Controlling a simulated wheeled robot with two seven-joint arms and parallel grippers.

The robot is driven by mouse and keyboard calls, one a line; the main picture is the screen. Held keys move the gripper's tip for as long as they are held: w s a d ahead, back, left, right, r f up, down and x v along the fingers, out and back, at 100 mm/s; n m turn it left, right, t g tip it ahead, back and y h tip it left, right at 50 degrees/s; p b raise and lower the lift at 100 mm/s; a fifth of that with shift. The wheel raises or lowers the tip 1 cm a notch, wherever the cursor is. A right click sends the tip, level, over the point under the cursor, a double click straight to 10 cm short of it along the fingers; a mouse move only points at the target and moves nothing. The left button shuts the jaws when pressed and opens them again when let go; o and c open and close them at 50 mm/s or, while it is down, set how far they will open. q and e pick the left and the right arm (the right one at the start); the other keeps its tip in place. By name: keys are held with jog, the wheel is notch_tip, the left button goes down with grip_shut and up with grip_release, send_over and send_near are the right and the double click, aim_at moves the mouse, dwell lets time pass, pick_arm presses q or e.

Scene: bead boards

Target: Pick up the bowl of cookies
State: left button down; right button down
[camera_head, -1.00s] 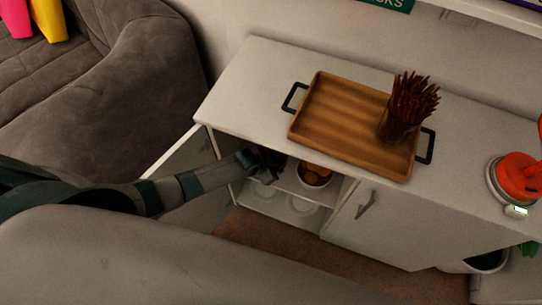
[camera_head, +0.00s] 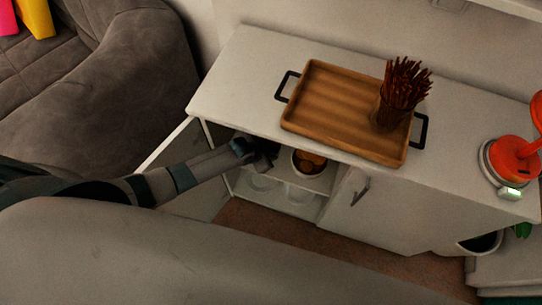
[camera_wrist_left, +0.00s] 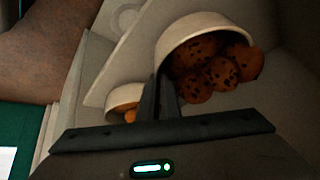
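The bowl of cookies (camera_head: 308,163), white with brown cookies, stands on the upper shelf inside the open cabinet. In the left wrist view the bowl (camera_wrist_left: 195,24) shows large at the upper middle, with dark-spotted cookies (camera_wrist_left: 215,72) in it. My left gripper (camera_head: 272,158) reaches into the cabinet just left of the bowl. In the left wrist view its two dark fingers (camera_wrist_left: 163,98) overlap the bowl's near left rim. The finger gap is narrow there, and I cannot tell whether they touch or hold the rim. My right gripper is not in view.
The cabinet top (camera_head: 240,85) overhangs the shelf and carries a wooden tray (camera_head: 325,100) with a cup of brown sticks (camera_head: 402,95). An open door (camera_head: 180,165) is left of the opening, a shut door (camera_head: 375,215) right. Another white bowl (camera_wrist_left: 122,97) shows in the wrist view.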

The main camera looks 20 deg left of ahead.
pick_arm(q)
jog(key=shift+r, duration=0.85)
jog(key=s+d+r, duration=0.4)
jog(key=s+r, duration=0.4)
jog(key=s, duration=0.2)
jog(key=shift+s+d+b, duration=0.25)
jog(key=shift+s+b, duration=0.15)
jog(key=shift+b, duration=0.05)
